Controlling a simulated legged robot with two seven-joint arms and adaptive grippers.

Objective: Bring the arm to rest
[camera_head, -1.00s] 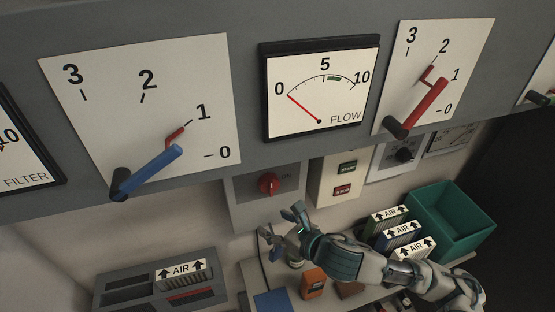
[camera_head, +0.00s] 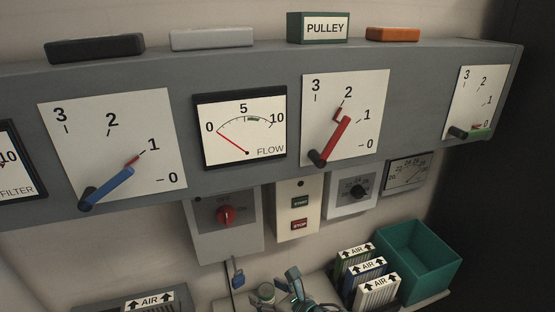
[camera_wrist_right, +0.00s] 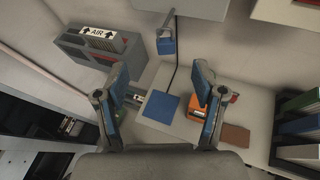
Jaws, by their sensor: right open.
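My right gripper (camera_head: 280,286) is at the bottom edge of the head view, in front of the lower shelf and partly cut off. In the right wrist view its two blue-padded fingers (camera_wrist_right: 161,100) stand wide apart with nothing held between them. A flat blue square (camera_wrist_right: 160,107) lies on the surface beyond the gap. An orange box (camera_wrist_right: 199,124) shows partly behind the right finger. My left gripper is not in view.
A grey panel with a blue lever (camera_head: 108,189), a red lever (camera_head: 334,141) and a flow meter (camera_head: 240,128) spans above. Below are a red-knob switch box (camera_head: 206,240), a blue padlock (camera_head: 238,280), AIR filters (camera_head: 375,291) and a green bin (camera_head: 415,262).

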